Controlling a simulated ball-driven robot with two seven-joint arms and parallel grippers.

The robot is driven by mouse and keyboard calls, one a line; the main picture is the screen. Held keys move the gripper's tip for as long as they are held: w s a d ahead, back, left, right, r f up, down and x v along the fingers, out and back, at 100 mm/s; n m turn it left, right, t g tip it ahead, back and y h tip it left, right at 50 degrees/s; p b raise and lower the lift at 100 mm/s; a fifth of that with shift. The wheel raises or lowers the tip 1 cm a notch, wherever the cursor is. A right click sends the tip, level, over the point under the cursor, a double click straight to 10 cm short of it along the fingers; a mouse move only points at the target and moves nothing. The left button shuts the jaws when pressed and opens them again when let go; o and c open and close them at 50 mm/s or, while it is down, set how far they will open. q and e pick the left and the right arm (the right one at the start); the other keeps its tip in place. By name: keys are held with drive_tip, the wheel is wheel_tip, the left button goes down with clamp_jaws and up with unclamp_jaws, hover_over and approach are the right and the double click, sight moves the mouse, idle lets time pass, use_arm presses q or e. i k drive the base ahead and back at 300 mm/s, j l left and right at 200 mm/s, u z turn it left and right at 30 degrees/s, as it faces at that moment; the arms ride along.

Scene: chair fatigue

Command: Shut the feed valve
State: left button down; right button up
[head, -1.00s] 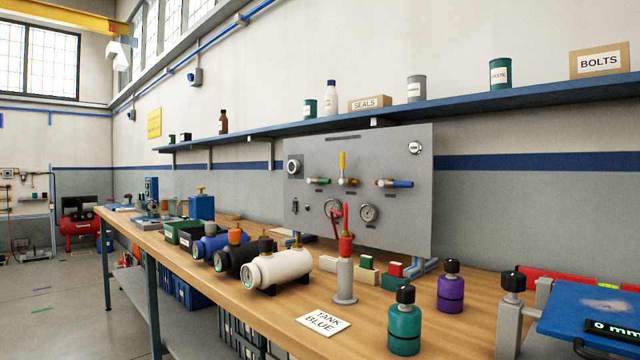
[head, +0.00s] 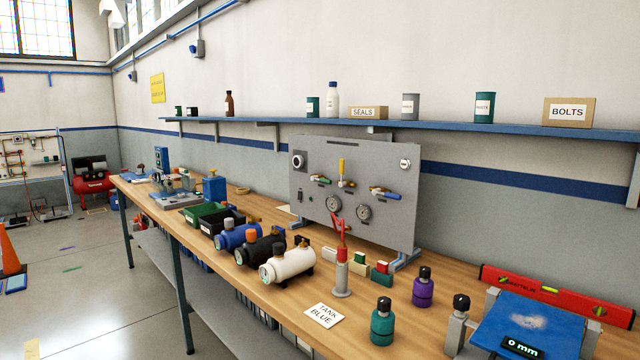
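A grey upright panel (head: 308,220) stands on the workbench and carries several valves, too small to read their labels. The left valve (head: 320,180) has a green handle lying roughly sideways. The middle valve (head: 342,172) has a yellow handle standing upright. The right valve (head: 385,193) has a blue handle lying sideways. Two gauges sit below them, a left gauge (head: 334,203) and a right gauge (head: 363,212). I cannot tell which valve is the feed valve. Neither of my grippers is in view.
In front of the panel stand a red-handled grey post (head: 342,279), a white tank (head: 292,265), a teal bottle (head: 382,325) and a purple bottle (head: 423,290). A "TANK BLUE" card (head: 324,315) lies on the bench (head: 285,318). An orange cone (head: 8,252) stands on the floor at left.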

sight(322, 180)
drive_tip(key=j+z, duration=0.1)
drive_tip(key=z, duration=0.65)
drive_tip(key=i+j+z, duration=0.15)
drive_tip(key=j+z, duration=0.3)
drive_tip(key=j, duration=0.2)
drive_tip(key=j+z, duration=0.4)
drive_tip(key=j, duration=0.2)
drive_tip(key=j+z, duration=0.1)
drive_tip(key=j, duration=1.15)
